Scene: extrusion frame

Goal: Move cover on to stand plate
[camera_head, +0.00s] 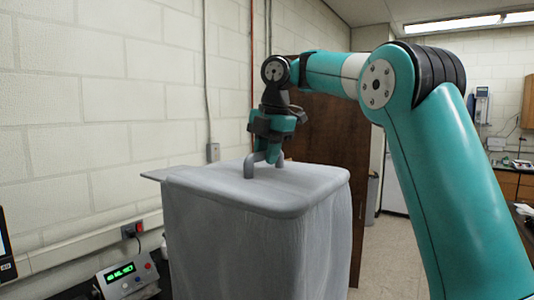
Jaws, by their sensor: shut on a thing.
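The cover (265,235) is a tall grey box-like shape with a rounded flat top and draped-looking sides. A grey arched handle (249,163) stands on its top. My gripper (270,152) points down from above and is shut on this handle. The cover looks upright; its lower end is outside the picture, so I cannot tell what it rests on. A thin grey flat edge (152,174) sticks out to the left behind the cover's top. I cannot tell whether it is the stand plate or part of something else.
A control box (127,279) with a green display and a red button stands at the lower left. A dark screen (4,245) shows at the left edge. A block wall runs along the left. A brown door (325,125) is behind, and open floor (390,255) shows at right.

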